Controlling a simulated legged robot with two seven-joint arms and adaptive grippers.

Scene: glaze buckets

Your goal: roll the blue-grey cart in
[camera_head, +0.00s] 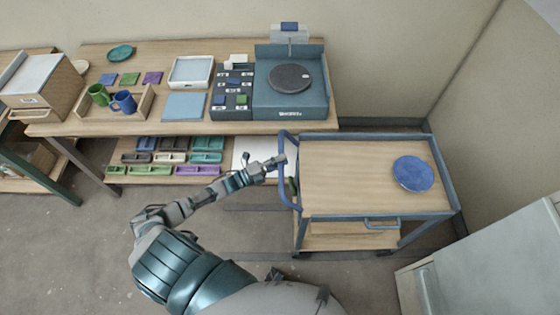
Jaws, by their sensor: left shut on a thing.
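The blue-grey cart (350,217) stands right of centre, its wooden top level and a lower wooden shelf below. A blue push handle (289,190) curves out from its left end. A round blue lid or plate (413,173) lies on the cart's top toward the right. My left gripper (277,163) is shut on the cart's handle, on its upper part. The exact finger contact is small and partly hidden. My right gripper is not in view.
A wooden workbench (70,127) runs behind, with a wheel-like turntable machine (290,95), mugs (123,102), trays and colour tiles. Bins sit on its lower shelf. The cart's back left corner is close to the bench. A pale cabinet (490,265) stands front right; floor (70,260) is open at left.

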